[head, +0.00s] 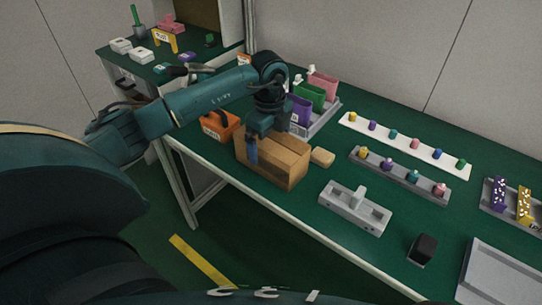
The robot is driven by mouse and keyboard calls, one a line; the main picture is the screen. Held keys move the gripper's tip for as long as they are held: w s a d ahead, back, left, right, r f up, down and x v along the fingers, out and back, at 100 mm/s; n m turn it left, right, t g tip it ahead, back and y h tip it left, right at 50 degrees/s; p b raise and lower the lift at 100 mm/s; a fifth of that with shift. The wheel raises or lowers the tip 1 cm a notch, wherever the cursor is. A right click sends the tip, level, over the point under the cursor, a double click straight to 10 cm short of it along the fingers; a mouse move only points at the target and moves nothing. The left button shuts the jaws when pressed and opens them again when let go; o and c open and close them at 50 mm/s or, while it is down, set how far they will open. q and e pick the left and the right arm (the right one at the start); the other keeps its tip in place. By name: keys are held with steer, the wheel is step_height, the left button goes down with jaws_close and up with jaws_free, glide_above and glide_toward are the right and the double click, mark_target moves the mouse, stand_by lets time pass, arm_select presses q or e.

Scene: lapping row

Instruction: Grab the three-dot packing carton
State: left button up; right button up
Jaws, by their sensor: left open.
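A brown cardboard carton (289,170) stands on the near edge of the green bench, left of the picture's middle. No dots can be made out on the faces I see. My left gripper (259,150) is open and reaches down at the carton from above. One blue finger shows in front of the carton's left part; the other finger is hidden, so I cannot tell whether the carton lies between them or whether they touch it. My right gripper is out of view.
An orange box (219,127) stands just left of the carton, and a small tan block (322,157) lies right of it. Behind is a tray with purple, green (311,96) and pink holders. A grey fixture (353,208) and a black block (422,248) stand to the right.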

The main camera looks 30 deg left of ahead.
arm_select(q)
steer(key=shift+w+f, duration=0.15)
steer(key=shift+f, duration=1.75)
steer(key=c, duration=1)
